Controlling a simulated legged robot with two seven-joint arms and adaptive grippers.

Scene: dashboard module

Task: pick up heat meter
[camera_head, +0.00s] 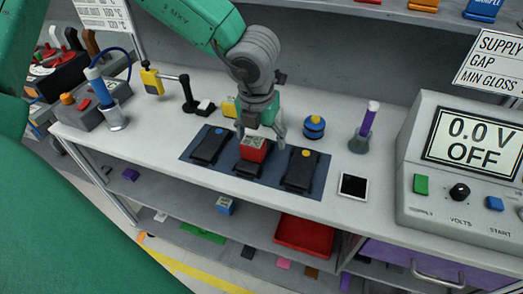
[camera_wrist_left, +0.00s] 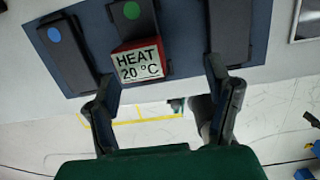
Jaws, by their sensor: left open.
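The heat meter (camera_head: 254,149) is a small red box with a white face. It sits on the middle black pad of a dark blue mat. In the left wrist view the heat meter (camera_wrist_left: 138,61) reads "HEAT 20 °C", at the near end of the pad with the green dot. My left gripper (camera_head: 261,132) is open above the mat, its fingers on either side of the meter in the head view. In the left wrist view the meter lies beyond and between the spread fingers of the left gripper (camera_wrist_left: 160,78), with no clear contact. My right gripper is not in view.
The dark blue mat (camera_head: 233,178) also holds a left pad (camera_head: 209,146) with a blue dot and a right pad (camera_head: 300,170) with a yellow dot. A supply unit (camera_head: 410,160) fills the far right.

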